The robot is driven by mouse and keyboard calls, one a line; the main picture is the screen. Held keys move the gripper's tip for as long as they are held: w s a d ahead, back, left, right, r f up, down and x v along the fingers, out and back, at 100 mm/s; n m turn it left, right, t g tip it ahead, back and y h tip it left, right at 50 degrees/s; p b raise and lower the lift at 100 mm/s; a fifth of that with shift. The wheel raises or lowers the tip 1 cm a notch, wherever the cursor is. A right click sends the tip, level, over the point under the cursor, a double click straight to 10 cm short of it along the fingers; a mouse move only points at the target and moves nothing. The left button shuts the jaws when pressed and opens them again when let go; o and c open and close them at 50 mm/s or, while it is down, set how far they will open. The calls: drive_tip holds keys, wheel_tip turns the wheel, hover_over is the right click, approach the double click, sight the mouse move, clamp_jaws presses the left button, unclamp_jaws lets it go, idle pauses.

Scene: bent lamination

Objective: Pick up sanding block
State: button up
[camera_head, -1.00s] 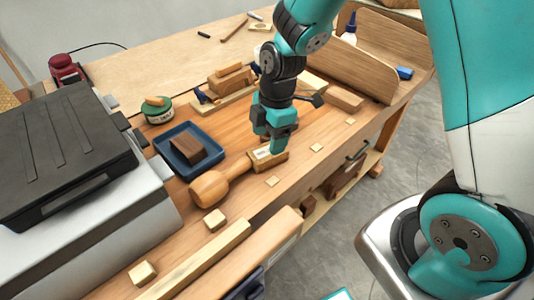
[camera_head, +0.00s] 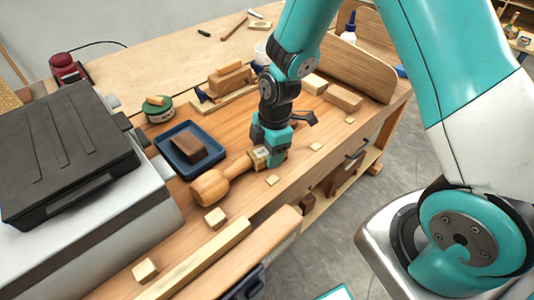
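A dark brown block (camera_head: 188,147) lies in a blue tray (camera_head: 160,139) left of the middle of the workbench. A light wooden block with a pale, marked top (camera_head: 260,154) lies on the bench to the right of the tray, at the narrow end of a round wooden mallet (camera_head: 211,187). I cannot tell for sure which block is the sanding block. My gripper (camera_head: 274,160) points down at the light block and hides its right part. The fingers appear to be at or around it; whether they are open or shut on it is not clear.
Small wood pieces (camera_head: 215,219) lie near the bench's front edge. Stacked wooden blocks (camera_head: 230,77) and a green tin (camera_head: 157,106) stand behind the tray. A grey machine with a black lid (camera_head: 65,150) fills the left. A wooden board (camera_head: 354,66) stands at the back right.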

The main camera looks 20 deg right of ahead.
drive_tip(key=shift+c, duration=0.9)
drive_tip(key=shift+r, duration=0.15)
wheel_tip(320, 180, up, 20)
drive_tip(key=shift+b, duration=0.4)
drive_tip(key=shift+o, duration=0.7)
drive_tip(key=shift+c, duration=0.2)
